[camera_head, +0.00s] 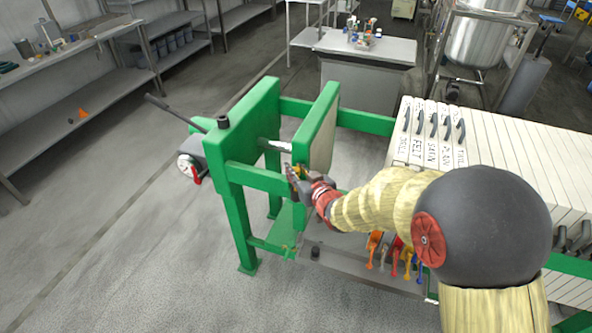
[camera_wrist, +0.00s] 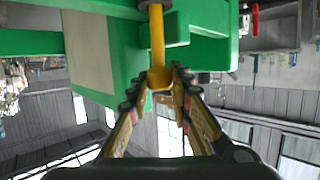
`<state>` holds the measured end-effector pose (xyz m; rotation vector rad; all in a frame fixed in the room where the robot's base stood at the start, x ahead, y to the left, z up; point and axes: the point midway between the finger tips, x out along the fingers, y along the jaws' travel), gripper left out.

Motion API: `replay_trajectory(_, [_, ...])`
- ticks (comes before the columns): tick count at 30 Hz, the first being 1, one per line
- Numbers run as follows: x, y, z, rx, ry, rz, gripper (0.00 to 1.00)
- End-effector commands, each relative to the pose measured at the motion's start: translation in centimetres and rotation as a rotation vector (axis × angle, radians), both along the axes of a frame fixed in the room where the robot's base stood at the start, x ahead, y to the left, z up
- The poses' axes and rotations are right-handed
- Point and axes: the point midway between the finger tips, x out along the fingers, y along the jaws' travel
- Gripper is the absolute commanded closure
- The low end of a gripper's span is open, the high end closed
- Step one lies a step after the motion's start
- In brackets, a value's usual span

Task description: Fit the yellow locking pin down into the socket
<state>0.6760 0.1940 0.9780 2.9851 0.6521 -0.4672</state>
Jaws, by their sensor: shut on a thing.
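The yellow locking pin (camera_wrist: 157,40) stands out from between my fingertips in the wrist view, its rounded yellow end (camera_wrist: 160,78) in the grip. My gripper (camera_wrist: 159,84) is shut on it. The pin's far end meets a dark round part (camera_wrist: 150,5) at the top edge; I cannot tell whether this is the socket or whether the pin is inside it. In the head view my gripper (camera_head: 296,176) is beside the green plate, at its lower near edge. The pin is mostly hidden there by the gripper.
The green frame (camera_head: 234,200) stands left of my arm, with an upright green plate (camera_head: 318,125) close to my gripper. A rod with a long handle (camera_head: 172,112) is at its left end. White plates (camera_head: 500,150) stand at right. Coloured handles (camera_head: 395,255) hang below my arm.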

Motion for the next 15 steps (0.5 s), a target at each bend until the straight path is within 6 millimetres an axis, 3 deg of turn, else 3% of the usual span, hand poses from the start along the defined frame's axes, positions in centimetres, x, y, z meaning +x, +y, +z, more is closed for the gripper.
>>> replay_trajectory(15, [0.0, 0.0, -1.2, 0.0, 0.0, 0.0, 1.0])
